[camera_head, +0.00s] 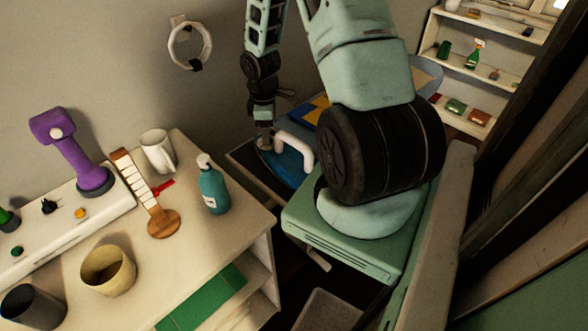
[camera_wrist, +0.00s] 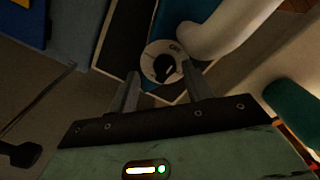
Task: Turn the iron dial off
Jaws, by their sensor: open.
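The iron (camera_head: 284,164) has a blue body and a thick white handle (camera_head: 298,146), and lies beyond the right end of the near table in the head view. In the wrist view its white handle (camera_wrist: 225,28) crosses the top right. Its dial (camera_wrist: 149,68) is a white disc with a black knob (camera_wrist: 163,68) and faint markings, too small to read surely. My gripper (camera_wrist: 161,84) is open and empty. Its two fingers point toward the dial, their tips at either side of its lower edge; contact cannot be told. In the head view my gripper (camera_head: 265,134) is at the iron's left end, partly hidden.
A near table (camera_head: 245,215) holds a teal pump bottle (camera_head: 212,187), a white mug (camera_head: 158,151), a wooden brush-like item (camera_head: 160,215) and a purple device (camera_head: 80,155). A shelf (camera_head: 500,60) stands at the back right. A white ring (camera_head: 207,45) hangs on the wall.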

